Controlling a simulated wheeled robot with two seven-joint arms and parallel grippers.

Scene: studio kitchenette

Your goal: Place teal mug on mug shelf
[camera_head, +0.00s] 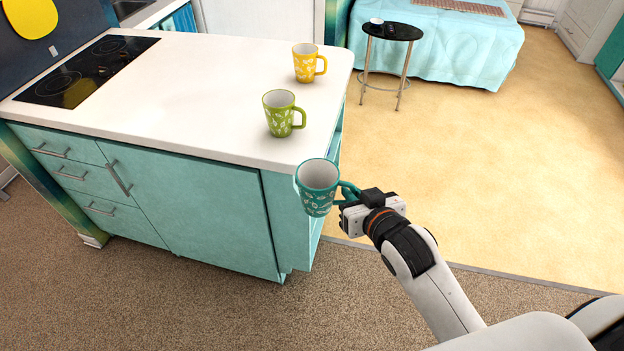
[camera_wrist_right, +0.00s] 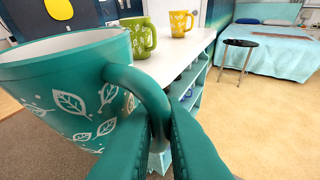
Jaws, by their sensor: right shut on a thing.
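The teal mug (camera_head: 317,190) with white leaf prints is upright and held in the air just off the counter's front right corner. My right gripper (camera_head: 349,197) is shut on its handle. In the right wrist view the mug (camera_wrist_right: 75,95) fills the left side, and the gripper's fingertips (camera_wrist_right: 165,120) pinch the lower part of the handle. Open shelves (camera_wrist_right: 193,88) show in the counter's end, behind the mug, with some dark items on them; in the head view they are mostly hidden by the counter's edge and the mug. My left gripper is not in view.
A green mug (camera_head: 279,116) and a yellow mug (camera_head: 304,64) stand on the white countertop (camera_head: 190,95). A black cooktop (camera_head: 90,68) is at its left. A small round black table (camera_head: 392,32) and a bed (camera_head: 450,55) are behind. The floor right of the counter is clear.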

